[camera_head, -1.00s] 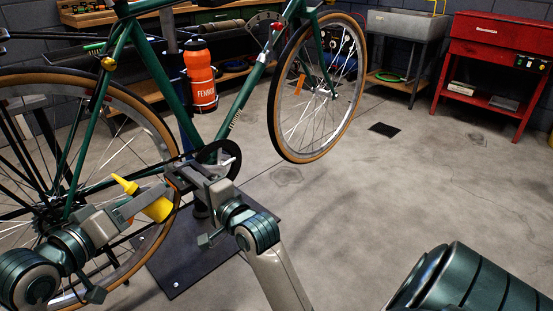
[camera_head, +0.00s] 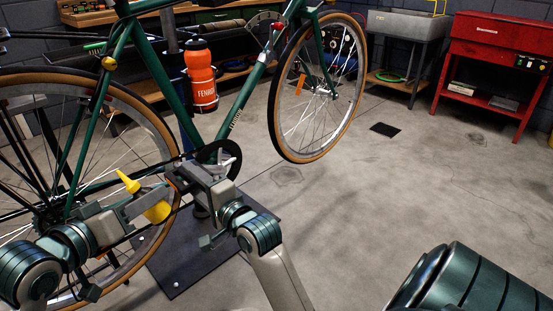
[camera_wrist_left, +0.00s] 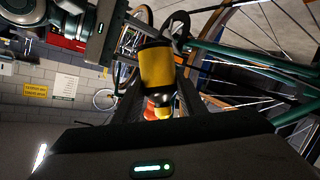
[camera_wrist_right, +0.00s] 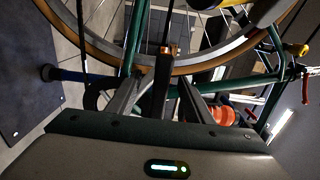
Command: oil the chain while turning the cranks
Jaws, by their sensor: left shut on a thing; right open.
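A yellow oil bottle (camera_head: 155,211) with a pointed yellow nozzle is held tilted beside the rear wheel, near the chain (camera_head: 118,179). My left gripper (camera_head: 158,196) is shut on the bottle, which also shows between its fingers in the left wrist view (camera_wrist_left: 157,68). The dark chainring (camera_head: 235,165) and silver crank (camera_head: 226,160) are partly behind my right gripper (camera_head: 180,174). That gripper is open at the crank. In the right wrist view, a dark pedal-like part with orange patches (camera_wrist_right: 163,50) lies between its spread fingers. Contact between nozzle and chain cannot be made out.
The green bike frame (camera_head: 172,95) is held up off the floor above a dark base plate (camera_head: 190,270). The rear wheel (camera_head: 150,120) is close behind my left gripper. An orange water bottle (camera_head: 200,75) is on the frame. Open floor (camera_head: 370,200) lies to the right.

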